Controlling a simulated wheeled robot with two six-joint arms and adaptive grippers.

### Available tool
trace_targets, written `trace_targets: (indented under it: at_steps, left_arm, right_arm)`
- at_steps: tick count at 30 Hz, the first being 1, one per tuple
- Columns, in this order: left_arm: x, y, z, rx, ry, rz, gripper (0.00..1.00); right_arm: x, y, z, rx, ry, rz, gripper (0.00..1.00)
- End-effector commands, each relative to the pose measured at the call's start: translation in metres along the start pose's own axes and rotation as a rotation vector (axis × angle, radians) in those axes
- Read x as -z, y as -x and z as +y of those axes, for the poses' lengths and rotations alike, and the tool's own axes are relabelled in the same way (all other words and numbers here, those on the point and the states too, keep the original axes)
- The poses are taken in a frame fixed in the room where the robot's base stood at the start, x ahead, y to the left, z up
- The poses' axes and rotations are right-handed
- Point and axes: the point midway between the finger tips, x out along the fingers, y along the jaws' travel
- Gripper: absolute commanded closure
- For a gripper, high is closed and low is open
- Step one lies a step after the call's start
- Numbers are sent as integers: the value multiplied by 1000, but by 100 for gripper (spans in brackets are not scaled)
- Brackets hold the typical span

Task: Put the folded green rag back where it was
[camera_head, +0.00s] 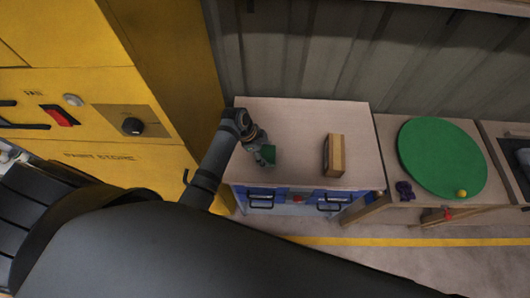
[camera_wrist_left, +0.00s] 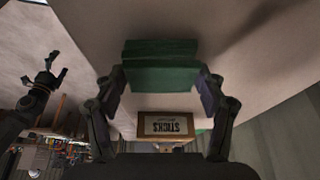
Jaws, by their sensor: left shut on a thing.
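The folded green rag (camera_head: 268,154) is at my left gripper (camera_head: 260,146), over the left part of the wooden-topped cabinet (camera_head: 300,116) in the head view. In the left wrist view the rag (camera_wrist_left: 160,66) lies between the two fingers of my left gripper (camera_wrist_left: 160,88), which is shut on it. I cannot tell whether the rag touches the top. In the left wrist view another gripper (camera_wrist_left: 46,82) shows at the left, with its fingers apart and nothing between them.
A wooden box (camera_head: 333,155) stands right of the rag; its label reads "STICKS" in the left wrist view (camera_wrist_left: 166,124). A round green disc (camera_head: 442,156), a yellow ball (camera_head: 461,193) and a small purple thing (camera_head: 405,190) are on the bench further right. A yellow cabinet (camera_head: 150,60) stands left.

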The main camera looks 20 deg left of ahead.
Motion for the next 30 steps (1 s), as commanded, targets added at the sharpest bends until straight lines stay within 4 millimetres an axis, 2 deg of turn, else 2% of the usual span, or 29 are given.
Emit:
trace_targets:
  at_steps: [3,11,12,16,27,30]
  left_arm:
    - [-3,-8,0,1,0,0,60]
    - [-4,-10,0,2,0,0,60]
    - [-4,-10,0,2,0,0,25]
    - [-4,-10,0,2,0,0,8]
    - [-3,-8,0,2,0,0,7]
    - [-2,5,0,2,0,0,7]
  right_arm:
    - [-1,1,-3,4,-2,-2,7]
    - [-1,0,-7,9,-4,-3,7]
    - [-1,0,-7,8,-4,-3,7]
    - [-1,1,-6,7,-3,-3,7]
    - [-1,2,-1,2,-1,-2,7]
    - [0,15,0,1,-1,-2,7]
